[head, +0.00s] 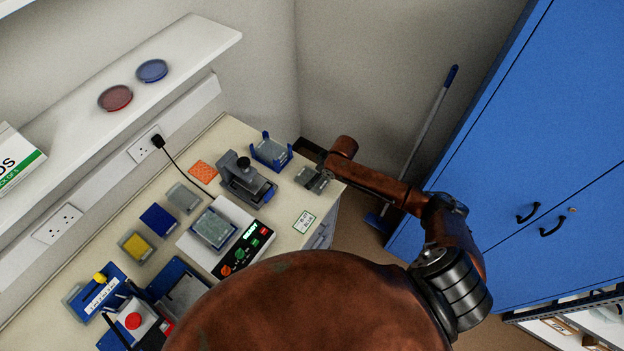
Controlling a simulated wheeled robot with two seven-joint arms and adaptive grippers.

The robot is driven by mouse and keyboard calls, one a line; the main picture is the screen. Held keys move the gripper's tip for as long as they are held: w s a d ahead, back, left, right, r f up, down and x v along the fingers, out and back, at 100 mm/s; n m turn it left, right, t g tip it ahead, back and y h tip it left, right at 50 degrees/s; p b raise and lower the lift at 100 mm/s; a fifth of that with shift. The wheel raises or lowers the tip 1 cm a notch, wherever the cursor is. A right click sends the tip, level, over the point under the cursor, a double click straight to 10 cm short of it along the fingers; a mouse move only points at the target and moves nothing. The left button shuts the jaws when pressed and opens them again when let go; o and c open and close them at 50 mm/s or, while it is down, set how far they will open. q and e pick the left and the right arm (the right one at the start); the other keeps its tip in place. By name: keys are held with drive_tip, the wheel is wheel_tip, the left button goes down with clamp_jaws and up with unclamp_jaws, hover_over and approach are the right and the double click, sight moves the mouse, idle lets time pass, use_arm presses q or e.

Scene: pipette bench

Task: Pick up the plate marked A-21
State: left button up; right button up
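No marking A-21 is legible, so I cannot tell which plate carries it. Several plates are on the bench: a grey one (184,197), a blue one (158,219), a yellow one (136,245), a clear one on the white device (213,228), and what looks like one in a blue holder (271,151). My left gripper is not in view.
A grey instrument (245,180) stands left of the blue holder. A white control box (240,246) with knobs and a small green-edged card (304,222) are nearer. A shelf (150,60) overhangs the bench's left. Blue cabinets (530,140) stand right. My copper arm hides the near bench.

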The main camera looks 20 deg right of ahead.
drive_tip(key=shift+p+x, duration=0.3)
drive_tip(key=shift+x, duration=1.45)
drive_tip(key=shift+c, duration=0.5)
drive_tip(key=c, duration=1.2)
drive_tip(key=shift+o, duration=0.2)
drive_tip(key=shift+r, duration=0.65)
drive_tip(key=s+d+r+b, duration=0.1)
drive_tip(key=s+r+b, duration=0.2)
drive_tip(key=s+r, duration=0.8)
drive_tip(key=s, duration=0.3)
drive_tip(key=shift+r, duration=0.3)
drive_tip(key=shift+d+r, duration=0.1)
